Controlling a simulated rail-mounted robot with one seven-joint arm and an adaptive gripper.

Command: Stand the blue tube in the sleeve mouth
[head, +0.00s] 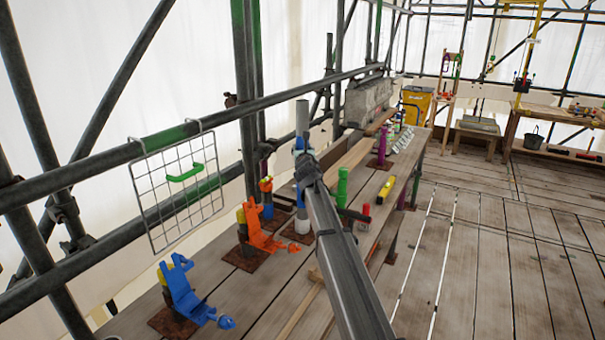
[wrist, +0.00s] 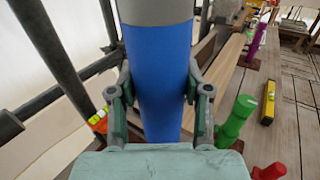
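The blue tube (wrist: 163,75) stands upright between my gripper's fingers (wrist: 160,92) in the wrist view, with a grey upper section. Both fingers lie against its sides. In the head view the tube's grey upper part (head: 302,118) rises above my gripper (head: 304,165), and my arm hides much of the rest. Below my gripper is a pale sleeve (head: 302,226) on a rusty plate, with blue just above it. I cannot tell whether the tube's lower end is inside the sleeve mouth or only over it.
An orange clamp (head: 262,240) and a blue clamp (head: 183,295) stand on the bench to the left. A green post (head: 342,187), a red piece (head: 365,212) and a yellow level (head: 387,188) are to the right. Scaffold poles and a wire grid (head: 180,190) border the left side.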

